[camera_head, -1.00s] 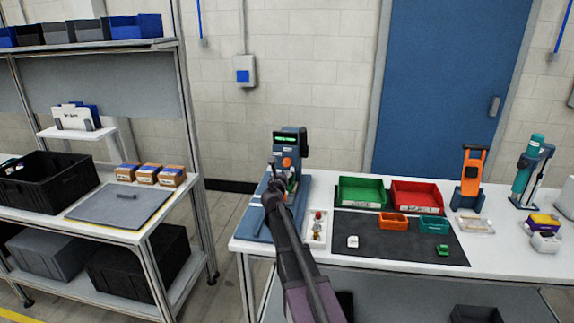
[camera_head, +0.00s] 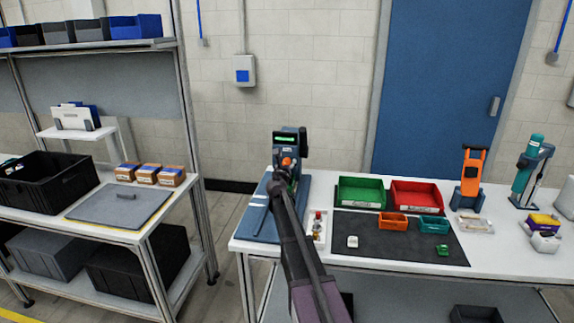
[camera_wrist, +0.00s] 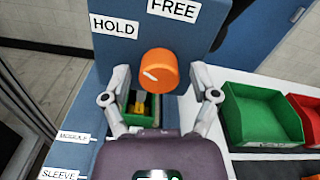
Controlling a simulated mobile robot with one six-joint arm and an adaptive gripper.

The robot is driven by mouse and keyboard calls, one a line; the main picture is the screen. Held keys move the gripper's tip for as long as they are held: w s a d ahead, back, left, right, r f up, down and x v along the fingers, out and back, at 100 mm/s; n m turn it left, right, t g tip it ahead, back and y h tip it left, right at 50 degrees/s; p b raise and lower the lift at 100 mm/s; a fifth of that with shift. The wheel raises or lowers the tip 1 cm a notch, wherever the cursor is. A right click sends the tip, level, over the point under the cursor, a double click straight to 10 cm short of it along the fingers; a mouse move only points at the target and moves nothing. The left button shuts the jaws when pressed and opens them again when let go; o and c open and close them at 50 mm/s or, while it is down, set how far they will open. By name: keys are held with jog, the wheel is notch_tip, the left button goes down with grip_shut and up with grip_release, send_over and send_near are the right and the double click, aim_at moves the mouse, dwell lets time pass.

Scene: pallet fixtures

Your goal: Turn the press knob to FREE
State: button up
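The press (camera_head: 289,140) stands on a blue base at the left end of the white table. Its orange knob (camera_wrist: 158,69) shows large in the wrist view and also in the head view (camera_head: 287,162). A white mark on the knob points left, below the HOLD label (camera_wrist: 114,25). The FREE label (camera_wrist: 173,10) is above and right of the knob. My gripper (camera_wrist: 158,82) is open, with one finger on each side of the knob and below it. I cannot tell whether either finger touches it. In the head view my arm hides the lower press.
A green part with a yellow piece (camera_wrist: 141,106) sits below the knob, between my fingers. A green bin (camera_head: 361,194) and a red bin (camera_head: 417,197) stand right of the press. A small white tray (camera_head: 316,228) lies close to the arm.

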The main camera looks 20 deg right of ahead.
grip_shut()
jog(key=shift+d, duration=0.1)
jog(key=shift+m, duration=0.3)
jog(key=m, duration=0.5)
jog(key=shift+m, duration=0.4)
jog(key=m, duration=0.5)
jog(key=shift+m, duration=0.3)
